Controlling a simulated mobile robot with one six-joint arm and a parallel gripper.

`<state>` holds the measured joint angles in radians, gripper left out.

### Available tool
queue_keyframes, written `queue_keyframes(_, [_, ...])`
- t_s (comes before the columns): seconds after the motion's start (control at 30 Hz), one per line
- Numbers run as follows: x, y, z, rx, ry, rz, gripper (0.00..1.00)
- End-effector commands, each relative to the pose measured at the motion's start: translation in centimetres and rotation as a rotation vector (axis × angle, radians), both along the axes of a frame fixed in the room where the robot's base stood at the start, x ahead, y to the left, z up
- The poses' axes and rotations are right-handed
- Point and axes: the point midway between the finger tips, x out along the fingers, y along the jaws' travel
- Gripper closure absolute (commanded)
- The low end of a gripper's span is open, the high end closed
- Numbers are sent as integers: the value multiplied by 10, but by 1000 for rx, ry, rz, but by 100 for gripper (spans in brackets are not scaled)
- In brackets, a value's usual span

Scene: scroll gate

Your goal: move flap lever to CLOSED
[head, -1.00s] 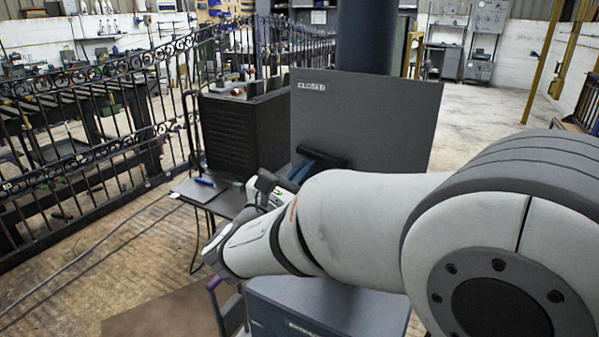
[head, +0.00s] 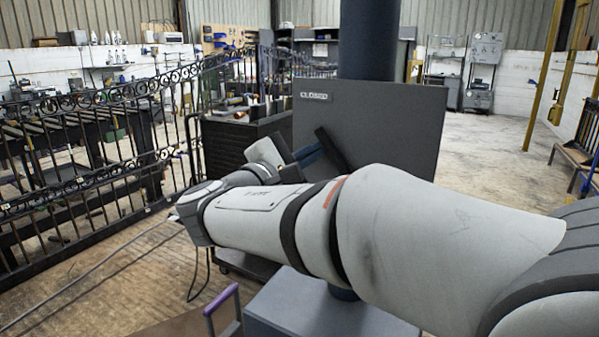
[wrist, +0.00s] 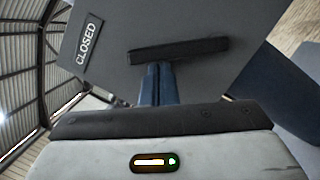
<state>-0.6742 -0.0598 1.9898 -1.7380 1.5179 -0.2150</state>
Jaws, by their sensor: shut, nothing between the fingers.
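The flap lever (head: 333,150) is a dark bar on the front of a grey upright panel (head: 400,125). In the head view it stands steeply tilted, its upper end leaning left, below and right of the CLOSED label (head: 314,97). In the wrist view the lever (wrist: 178,50) lies across the picture, and the CLOSED label (wrist: 89,40) is at upper left. My gripper (head: 314,153) has blue fingers, shut and empty. Its fingertips (wrist: 159,68) meet the lever's edge near the bar's middle in the wrist view; whether they touch it is unclear.
A black cabinet (head: 235,140) stands left of the panel, with an iron railing (head: 90,165) further left. A dark column (head: 368,40) rises behind the panel. A grey box (head: 300,312) stands below my arm. Open floor (head: 500,160) lies to the right.

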Motion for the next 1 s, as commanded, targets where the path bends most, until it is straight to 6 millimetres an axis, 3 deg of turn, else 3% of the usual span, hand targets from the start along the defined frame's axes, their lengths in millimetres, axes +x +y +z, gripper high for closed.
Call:
queue_keyframes(0.5, [-12,-20,20,378,-251,-2,100])
queue_keyframes(1.0, [-19,-29,28,535,-355,-2,100])
